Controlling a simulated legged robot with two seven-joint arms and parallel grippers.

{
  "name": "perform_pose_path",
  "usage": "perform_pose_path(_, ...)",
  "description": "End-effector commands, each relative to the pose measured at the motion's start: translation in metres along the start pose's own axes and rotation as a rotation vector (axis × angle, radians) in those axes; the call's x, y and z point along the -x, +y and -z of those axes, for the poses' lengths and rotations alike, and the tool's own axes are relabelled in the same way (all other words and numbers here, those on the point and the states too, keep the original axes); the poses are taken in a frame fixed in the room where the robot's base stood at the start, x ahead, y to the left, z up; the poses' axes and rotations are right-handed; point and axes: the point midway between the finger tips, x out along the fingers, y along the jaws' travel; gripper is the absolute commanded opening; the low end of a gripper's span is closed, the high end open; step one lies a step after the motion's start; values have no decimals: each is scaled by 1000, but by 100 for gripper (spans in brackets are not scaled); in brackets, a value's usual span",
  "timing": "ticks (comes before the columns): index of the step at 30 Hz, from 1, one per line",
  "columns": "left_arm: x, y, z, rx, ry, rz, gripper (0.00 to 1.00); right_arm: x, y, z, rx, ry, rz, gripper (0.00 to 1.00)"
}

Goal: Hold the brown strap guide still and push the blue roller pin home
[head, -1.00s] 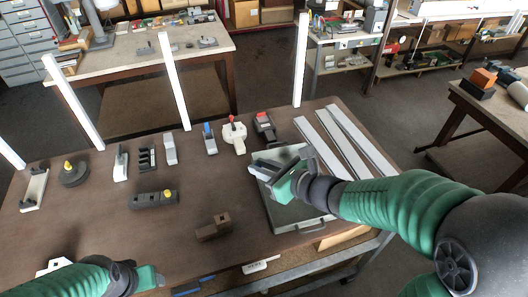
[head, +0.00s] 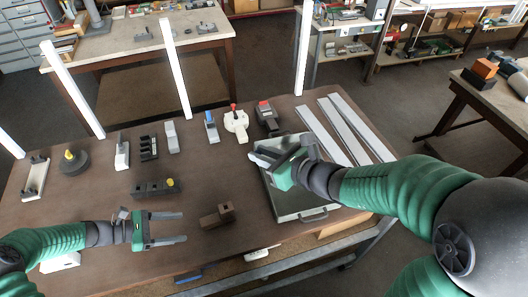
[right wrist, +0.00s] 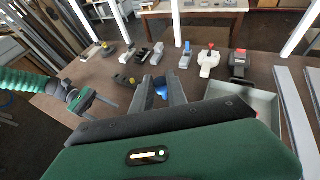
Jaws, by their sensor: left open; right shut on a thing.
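The brown strap guide (head: 217,215) is a small stepped block on the brown table, near its front edge. My left gripper (head: 182,227) is open and empty just left of the guide, with its fingers pointing towards it and apart from it. My right gripper (head: 256,156) is shut and held over the grey tray. In the right wrist view the blue roller pin (right wrist: 161,93) shows between the fingers of that gripper (right wrist: 160,88). The fingers hide part of the pin. I cannot make out the strap guide in the right wrist view.
The grey tray (head: 298,218) stands right of the guide. A black block with a yellow knob (head: 155,188) lies behind my left gripper. A red-handled clamp (head: 236,124) and several small fixtures line the back. Long metal profiles (head: 340,132) lie at the right.

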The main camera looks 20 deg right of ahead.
Motion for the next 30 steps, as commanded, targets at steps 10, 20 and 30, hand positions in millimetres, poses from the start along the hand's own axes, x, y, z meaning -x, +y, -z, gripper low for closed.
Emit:
perform_pose_path(10,-31,11,-3,49,-59,-32,61,0,-6,7,-7,-1,0,0)
perform_pose_path(20,-87,12,-3,47,-61,-32,61,-7,-1,16,-1,1,1,0)
perform_pose_path(30,-119,14,-7,46,-58,-34,61,-9,-1,22,-2,1,1,0)
